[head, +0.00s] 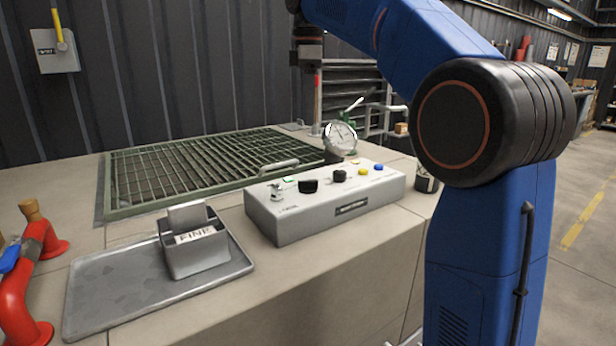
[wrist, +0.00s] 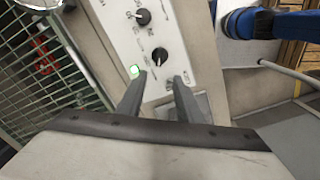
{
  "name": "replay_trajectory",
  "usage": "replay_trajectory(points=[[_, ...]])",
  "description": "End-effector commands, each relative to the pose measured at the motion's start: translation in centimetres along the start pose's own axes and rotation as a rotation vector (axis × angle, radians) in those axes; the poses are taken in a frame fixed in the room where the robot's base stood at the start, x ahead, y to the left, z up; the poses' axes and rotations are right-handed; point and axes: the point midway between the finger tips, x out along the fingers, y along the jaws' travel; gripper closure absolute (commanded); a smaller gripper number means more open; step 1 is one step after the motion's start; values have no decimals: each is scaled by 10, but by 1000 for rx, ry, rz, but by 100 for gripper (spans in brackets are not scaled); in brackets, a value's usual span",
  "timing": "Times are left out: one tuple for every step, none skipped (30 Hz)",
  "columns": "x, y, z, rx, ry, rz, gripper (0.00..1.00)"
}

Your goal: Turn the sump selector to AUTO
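A light grey control box (head: 325,212) stands on the concrete ledge. Two black rotary knobs are on its top, a left one (head: 308,186) and a right one (head: 339,175). The wrist view shows the nearer knob (wrist: 160,56) just ahead of the fingertips and the farther knob (wrist: 143,17) beyond it. The nearer knob has a pale pointer line. The labels are too small to read, so I cannot tell which knob is the sump selector. My gripper (wrist: 160,78) is open and empty above the box.
A lit green lamp (wrist: 134,71) is close to the left fingertip. A gauge (head: 341,136) and green grating (head: 190,165) are behind; a tray (head: 95,295) is front left.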

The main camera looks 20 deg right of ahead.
Motion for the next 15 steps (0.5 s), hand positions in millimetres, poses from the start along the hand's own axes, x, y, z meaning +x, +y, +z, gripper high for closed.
replay_trajectory(points=[[0, 1, -1, -6, 0, -1, 67], [1, 2, -1, -8, -1, -2, 67], [3, 2, -1, -9, -1, -3, 67], [5, 1, -1, -9, -1, -4, 67], [7, 1, -1, -9, -1, -4, 67], [12, 1, -1, -9, -1, -4, 67], [16, 1, -1, -8, -1, -4, 67], [20, 1, -1, -8, -1, -4, 67], [26, 0, -1, -8, -2, -5, 67], [31, 0, -1, -8, -2, -4, 67], [37, 0, -1, -8, -2, -6, 67], [44, 1, -1, -8, -2, -4, 67], [49, 0, -1, -8, -2, -5, 67], [54, 0, 0, -7, -2, -4, 67], [62, 0, 0, -7, -2, -4, 67]])
